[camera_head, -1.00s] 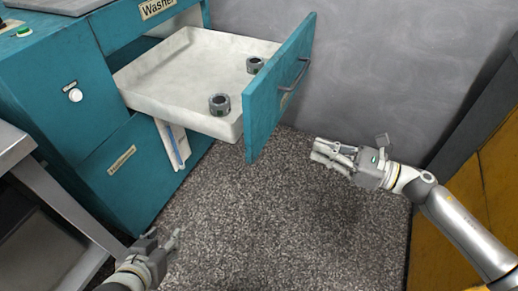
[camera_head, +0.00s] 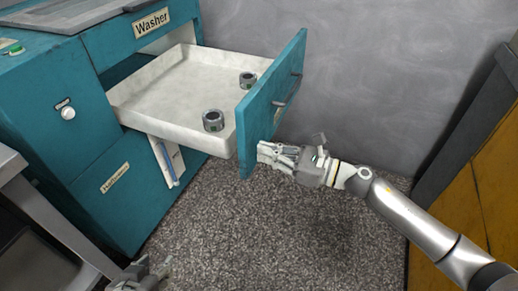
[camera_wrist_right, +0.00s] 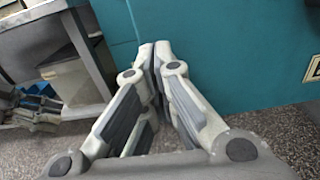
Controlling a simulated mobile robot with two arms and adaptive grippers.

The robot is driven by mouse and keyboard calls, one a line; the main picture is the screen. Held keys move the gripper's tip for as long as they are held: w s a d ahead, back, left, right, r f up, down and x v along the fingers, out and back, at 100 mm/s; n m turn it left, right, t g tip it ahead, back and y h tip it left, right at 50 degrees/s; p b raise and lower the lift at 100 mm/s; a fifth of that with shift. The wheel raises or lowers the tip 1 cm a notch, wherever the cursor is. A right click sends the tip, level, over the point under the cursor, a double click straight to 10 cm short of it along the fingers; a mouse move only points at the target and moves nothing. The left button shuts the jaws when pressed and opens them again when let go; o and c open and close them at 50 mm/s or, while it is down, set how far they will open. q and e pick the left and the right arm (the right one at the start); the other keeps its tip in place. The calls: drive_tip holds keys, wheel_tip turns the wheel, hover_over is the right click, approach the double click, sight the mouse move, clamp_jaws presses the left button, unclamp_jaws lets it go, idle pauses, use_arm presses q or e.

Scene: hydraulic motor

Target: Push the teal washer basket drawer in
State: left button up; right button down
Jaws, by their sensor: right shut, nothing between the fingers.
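The teal washer (camera_head: 110,150) stands at the left with its basket drawer pulled out. The drawer has a white tray (camera_head: 150,100) and a teal front panel (camera_head: 262,105) with a grey handle (camera_head: 287,90). Two grey ring-shaped parts, a nearer one (camera_head: 213,121) and a farther one (camera_head: 247,79), sit in the tray. My right gripper (camera_head: 262,152) is shut and empty at the lower part of the front panel's outer face; I cannot tell whether it touches. Its closed fingertips (camera_wrist_right: 153,48) face a teal surface in the wrist view. My left gripper (camera_head: 152,270) is low at the bottom edge, partly cut off.
A grey metal table (camera_head: 45,215) stands at the lower left. A grey wall (camera_head: 375,70) is behind the drawer, and a yellow cabinet (camera_head: 490,190) is at the right. The speckled floor (camera_head: 235,230) below the drawer is clear.

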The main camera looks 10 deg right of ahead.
drive_tip(key=shift+x, duration=1.15)
use_arm(q)
drive_tip(key=shift+s+a+f, duration=0.1)
drive_tip(key=shift+s+f, duration=0.15)
drive_tip(key=shift+s, duration=0.1)
drive_tip(key=shift+r, duration=0.1)
use_arm(e)
drive_tip(key=shift+a, duration=0.1)
